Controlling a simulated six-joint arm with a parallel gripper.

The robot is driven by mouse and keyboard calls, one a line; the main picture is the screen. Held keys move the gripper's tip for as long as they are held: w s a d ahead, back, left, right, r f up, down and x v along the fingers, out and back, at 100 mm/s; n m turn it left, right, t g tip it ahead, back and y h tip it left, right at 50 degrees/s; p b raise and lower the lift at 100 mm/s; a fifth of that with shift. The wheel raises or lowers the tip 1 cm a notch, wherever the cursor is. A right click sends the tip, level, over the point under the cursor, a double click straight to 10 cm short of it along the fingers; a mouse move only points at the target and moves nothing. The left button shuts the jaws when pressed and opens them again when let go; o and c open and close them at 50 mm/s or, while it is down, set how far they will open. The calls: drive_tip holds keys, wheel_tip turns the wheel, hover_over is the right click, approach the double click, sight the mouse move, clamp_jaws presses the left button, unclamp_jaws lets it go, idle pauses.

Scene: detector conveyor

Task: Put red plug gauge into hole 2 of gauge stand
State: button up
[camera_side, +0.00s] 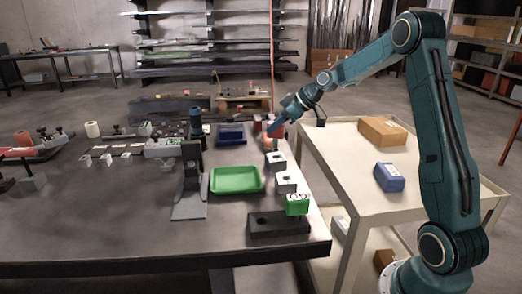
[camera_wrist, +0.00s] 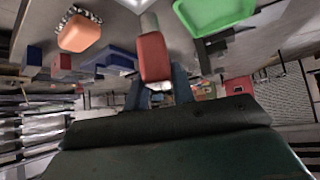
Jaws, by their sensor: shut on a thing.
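In the wrist view the red plug gauge (camera_wrist: 153,58) has a red grip and a pale grey cylindrical end pointing away from me. My gripper (camera_wrist: 160,90) is shut on its red grip. In the side view my gripper (camera_side: 275,132) is at the far right part of the dark table, beyond the green tray. The held gauge is too small to tell there from the orange and red things near it. I cannot tell for sure which thing is the gauge stand, and hole 2 cannot be made out.
The green tray (camera_side: 236,180) lies empty on the table. Grey blocks (camera_side: 286,183), a green block (camera_side: 297,204) and a dark block with a hole (camera_side: 262,226) line the right edge. A grey upright stand (camera_side: 191,172) is left of the tray. An orange-topped thing (camera_wrist: 79,34) is near my gripper.

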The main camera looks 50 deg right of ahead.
drive_tip(key=s+a+n+g+y, duration=0.1)
drive_tip(key=s+a+n+g, duration=0.1)
drive_tip(key=a, duration=0.6)
drive_tip(key=s+a+n+g+y, duration=0.2)
drive_tip(key=s+a+n, duration=0.3)
drive_tip(key=s+a, duration=0.2)
drive_tip(key=s+a+r+n+g+y, duration=0.1)
drive_tip(key=s+a, duration=0.4)
drive_tip(key=a, duration=0.5)
drive_tip(key=n+g+y, duration=0.1)
drive_tip(key=n, duration=0.1)
drive_tip(key=shift+a+n, duration=0.2)
drive_tip(key=shift+n, duration=0.1)
drive_tip(key=shift+f, duration=0.1)
drive_tip(key=shift+f, duration=2.3)
drive_tip(key=shift+f, duration=1.55)
drive_tip(key=o, duration=1.1)
drive_tip(key=shift+d, duration=0.15)
